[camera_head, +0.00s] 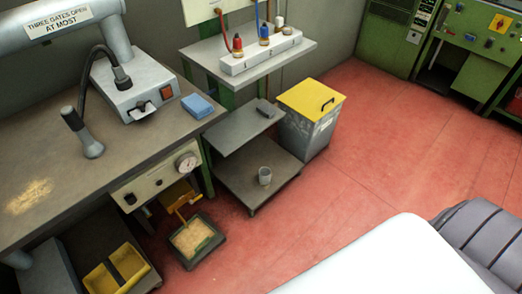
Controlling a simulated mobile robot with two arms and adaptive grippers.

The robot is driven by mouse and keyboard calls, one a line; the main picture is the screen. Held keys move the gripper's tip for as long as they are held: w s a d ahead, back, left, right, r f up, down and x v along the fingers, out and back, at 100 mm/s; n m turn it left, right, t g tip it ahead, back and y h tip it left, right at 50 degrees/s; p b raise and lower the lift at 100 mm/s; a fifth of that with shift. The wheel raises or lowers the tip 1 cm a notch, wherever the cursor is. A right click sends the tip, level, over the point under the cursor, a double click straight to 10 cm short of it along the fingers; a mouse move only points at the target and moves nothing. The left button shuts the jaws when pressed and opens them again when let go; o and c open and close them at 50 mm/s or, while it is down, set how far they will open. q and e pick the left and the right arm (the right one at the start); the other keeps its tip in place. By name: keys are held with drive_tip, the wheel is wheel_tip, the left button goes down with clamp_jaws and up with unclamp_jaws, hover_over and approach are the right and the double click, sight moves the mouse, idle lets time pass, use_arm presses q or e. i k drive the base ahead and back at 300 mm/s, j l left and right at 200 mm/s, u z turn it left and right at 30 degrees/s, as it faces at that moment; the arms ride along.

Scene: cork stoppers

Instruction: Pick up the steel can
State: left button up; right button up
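A small grey open-topped can (264,176), which looks like the steel can, stands upright on the lower shelf (240,186) of a low grey stand, near the middle of the head view. Its rim and front side are in plain view, and nothing covers it. Neither of my grippers is in view, so I cannot see where they are relative to the can.
The can's stand has an upper shelf (232,133) behind and above it. A grey bin with a yellow lid (312,97) is at its right. A workbench (70,160) fills the left. A tray (196,240) lies on the floor. The red floor (350,175) to the right is clear.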

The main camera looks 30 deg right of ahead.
sight(265, 173)
drive_tip(key=z, duration=0.95)
